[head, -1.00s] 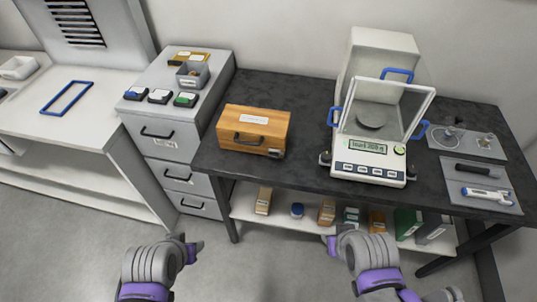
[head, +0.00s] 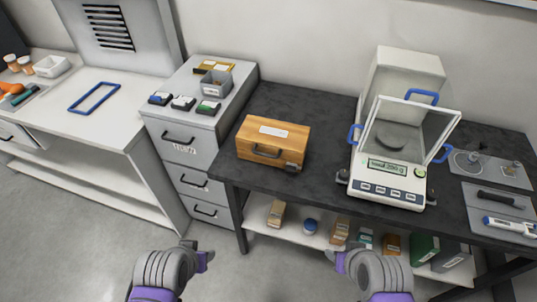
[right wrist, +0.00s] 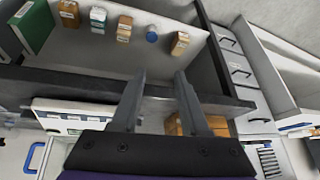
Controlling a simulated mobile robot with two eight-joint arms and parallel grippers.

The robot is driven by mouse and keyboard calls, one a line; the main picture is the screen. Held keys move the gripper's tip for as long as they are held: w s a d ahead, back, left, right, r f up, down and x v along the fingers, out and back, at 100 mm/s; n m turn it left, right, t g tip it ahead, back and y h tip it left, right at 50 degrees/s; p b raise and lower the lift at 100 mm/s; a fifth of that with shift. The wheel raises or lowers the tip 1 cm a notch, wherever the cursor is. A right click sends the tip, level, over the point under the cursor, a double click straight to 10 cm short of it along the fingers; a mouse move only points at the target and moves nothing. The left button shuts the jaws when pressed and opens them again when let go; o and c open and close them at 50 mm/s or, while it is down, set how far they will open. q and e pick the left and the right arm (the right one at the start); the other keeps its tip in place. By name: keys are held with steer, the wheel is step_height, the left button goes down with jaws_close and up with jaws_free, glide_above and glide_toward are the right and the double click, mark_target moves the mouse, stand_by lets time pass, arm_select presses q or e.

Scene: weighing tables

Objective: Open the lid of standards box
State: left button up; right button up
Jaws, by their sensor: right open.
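The standards box (head: 262,143) is a wooden box with a white label on top and a dark handle on its front. Its lid is shut. It sits on the dark weighing table (head: 300,108), left of the balance. In the right wrist view, part of the box (right wrist: 175,127) shows behind my fingers. My left gripper (head: 205,258) is low in the head view, in front of the table and apart from the box; its jaw opening cannot be made out. My right gripper (head: 336,258) is also in front of the table; its two fingers (right wrist: 160,78) are apart and empty.
A balance (head: 390,180) with an open-looking glass front stands right of the box. A grey drawer cabinet (head: 185,140) stands to the left. Small boxes and bottles sit on the lower shelf (head: 262,222). Weights and tools lie on grey mats (head: 485,205) at the right.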

steer(key=w+a+m+t+y+b, duration=0.1)
steer(key=w+a+m+y+b, duration=0.1)
steer(key=w+a+y, duration=0.3)
steer(key=m+t+y+b, duration=0.35)
steer(key=m+t, duration=0.35)
steer(key=m, duration=0.4)
glide_toward(266, 156)
steer(key=shift+h, duration=0.45)
steer(key=x, duration=0.9)
steer(key=shift+a+r+b, duration=0.15)
steer(key=shift+a+b, duration=0.1)
steer(key=shift+b, duration=0.15)
steer(key=shift+c, duration=0.2)
jaws_close()
